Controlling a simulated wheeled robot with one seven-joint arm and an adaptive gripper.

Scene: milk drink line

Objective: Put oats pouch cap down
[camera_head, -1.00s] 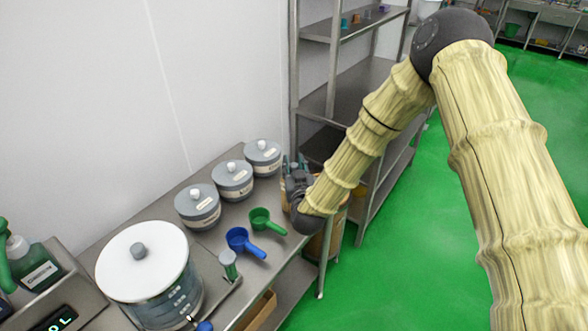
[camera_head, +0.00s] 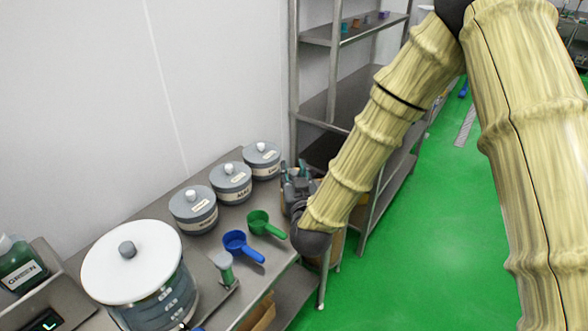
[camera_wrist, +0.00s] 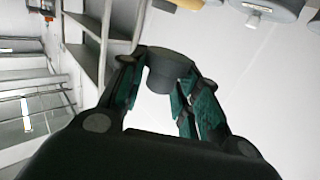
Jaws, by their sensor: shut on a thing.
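My gripper (camera_wrist: 160,92) is shut on a dark grey round cap (camera_wrist: 168,66), which sits between the green-padded fingertips in the wrist view. In the head view my gripper (camera_head: 294,178) is at the right end of the steel table, beyond the green scoop, and the cap is not clearly seen there. The wrist view looks tilted, and I cannot tell how far the cap is from any surface. No pouch is clearly seen.
Three grey lidded canisters (camera_head: 231,183) stand along the wall. A green scoop (camera_head: 262,222) and a blue scoop (camera_head: 241,245) lie on the table (camera_head: 222,222). A large white-lidded vessel (camera_head: 130,262) stands at front left. A steel shelf rack (camera_head: 345,95) stands behind my arm.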

